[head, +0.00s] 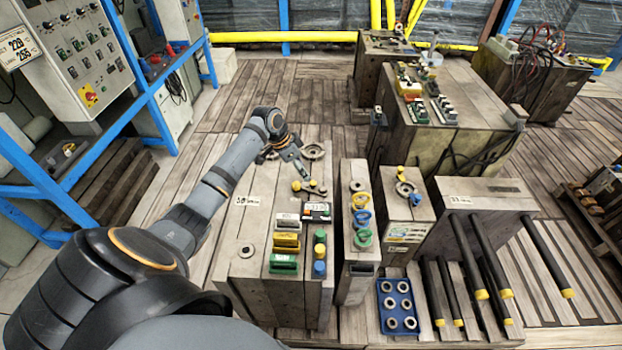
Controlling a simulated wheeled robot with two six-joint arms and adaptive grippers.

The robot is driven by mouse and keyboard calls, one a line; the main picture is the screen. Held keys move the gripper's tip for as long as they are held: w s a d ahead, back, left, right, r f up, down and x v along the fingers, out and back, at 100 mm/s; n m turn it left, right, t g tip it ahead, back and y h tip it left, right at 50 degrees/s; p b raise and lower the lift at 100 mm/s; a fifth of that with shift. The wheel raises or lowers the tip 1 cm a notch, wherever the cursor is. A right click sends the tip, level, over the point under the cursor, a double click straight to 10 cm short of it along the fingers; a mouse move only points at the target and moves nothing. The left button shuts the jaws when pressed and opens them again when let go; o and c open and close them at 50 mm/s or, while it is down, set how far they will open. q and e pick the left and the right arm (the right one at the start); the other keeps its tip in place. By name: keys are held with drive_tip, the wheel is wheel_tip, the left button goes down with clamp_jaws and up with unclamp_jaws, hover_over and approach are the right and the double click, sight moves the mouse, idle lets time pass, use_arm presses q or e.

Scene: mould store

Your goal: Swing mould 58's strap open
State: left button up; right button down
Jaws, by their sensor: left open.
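The mould block whose label seems to read 58 (248,201) stands in the middle, just right of my left forearm. My left gripper (302,168) is open, pointing down just behind this bar. I see nothing held in it, and cannot tell whether it touches the block. My right gripper is out of view.
Coloured connectors (286,240) and a ring (246,251) sit on the block's near top. A narrow mould (359,270) stands close on its right. A blue tray of rings (398,307) and black bars with yellow tips (480,260) lie further right. Plank floor left is clear.

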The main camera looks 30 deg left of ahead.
sight(312, 183)
use_arm(q)
drive_tip(key=x, duration=0.7)
drive_tip(key=shift+w, duration=0.2)
drive_tip(key=shift+f, duration=0.3)
drive_tip(key=shift+w+f, duration=0.1)
drive_tip(key=shift+f, duration=0.05)
drive_tip(key=shift+c, duration=0.4)
drive_tip(key=c, duration=0.5)
clamp_jaws()
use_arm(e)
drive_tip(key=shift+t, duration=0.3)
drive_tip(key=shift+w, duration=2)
